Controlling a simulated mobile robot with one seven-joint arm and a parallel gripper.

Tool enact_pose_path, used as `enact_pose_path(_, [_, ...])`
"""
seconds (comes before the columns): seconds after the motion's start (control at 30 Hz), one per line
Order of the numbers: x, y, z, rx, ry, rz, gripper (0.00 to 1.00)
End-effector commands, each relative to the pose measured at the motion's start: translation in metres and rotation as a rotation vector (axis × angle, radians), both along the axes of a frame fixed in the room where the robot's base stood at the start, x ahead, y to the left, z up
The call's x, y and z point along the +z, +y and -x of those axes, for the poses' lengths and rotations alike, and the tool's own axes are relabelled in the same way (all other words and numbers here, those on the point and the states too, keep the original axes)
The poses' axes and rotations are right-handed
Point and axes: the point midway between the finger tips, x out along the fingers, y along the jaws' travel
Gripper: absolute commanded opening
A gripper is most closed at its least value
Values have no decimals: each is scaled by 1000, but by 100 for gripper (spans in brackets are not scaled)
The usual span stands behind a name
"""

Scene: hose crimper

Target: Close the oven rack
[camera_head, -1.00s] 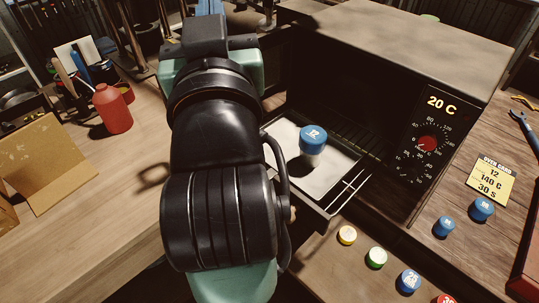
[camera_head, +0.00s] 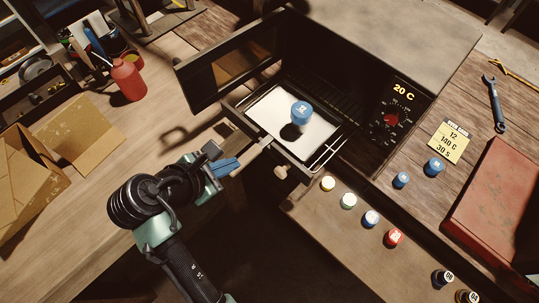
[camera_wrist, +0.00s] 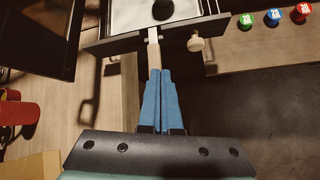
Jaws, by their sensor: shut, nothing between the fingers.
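The oven rack (camera_head: 316,168) is pulled out of the dark oven, with a dark front bar and a pale round knob (camera_head: 281,172). On it lies a light tray (camera_head: 262,118) carrying a blue-capped piece (camera_head: 301,110). My gripper (camera_head: 236,164) is shut, its blue fingers together in front of the rack's left part. A tan elongated piece (camera_head: 252,158) lies in line with the fingertips and reaches the rack front; I cannot tell what it belongs to. The wrist view shows my fingers (camera_wrist: 156,72) pointing at the front bar (camera_wrist: 112,45), left of the knob (camera_wrist: 196,43).
The oven door (camera_head: 215,70) stands open at the left. Several coloured caps (camera_head: 371,218) line the ledge at the lower right. A red case (camera_head: 495,200) lies right. A red bottle (camera_head: 128,80) and cardboard box (camera_head: 35,175) stand left. The bench between is mostly clear.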

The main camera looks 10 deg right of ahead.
Motion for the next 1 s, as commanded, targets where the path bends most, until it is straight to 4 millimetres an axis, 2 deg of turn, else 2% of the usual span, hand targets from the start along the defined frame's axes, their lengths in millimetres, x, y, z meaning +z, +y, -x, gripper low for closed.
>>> enact_pose_path(0.1, [-15,0,19,92,137,137,0])
enact_pose_path(0.3, [-24,-3,27,144,215,213,0])
enact_pose_path(0.47, [-38,-16,19,141,215,210,0])
enact_pose_path(0.83, [-92,-60,-14,140,212,208,0])
enact_pose_path(1.0, [-89,-80,-29,141,209,207,0])
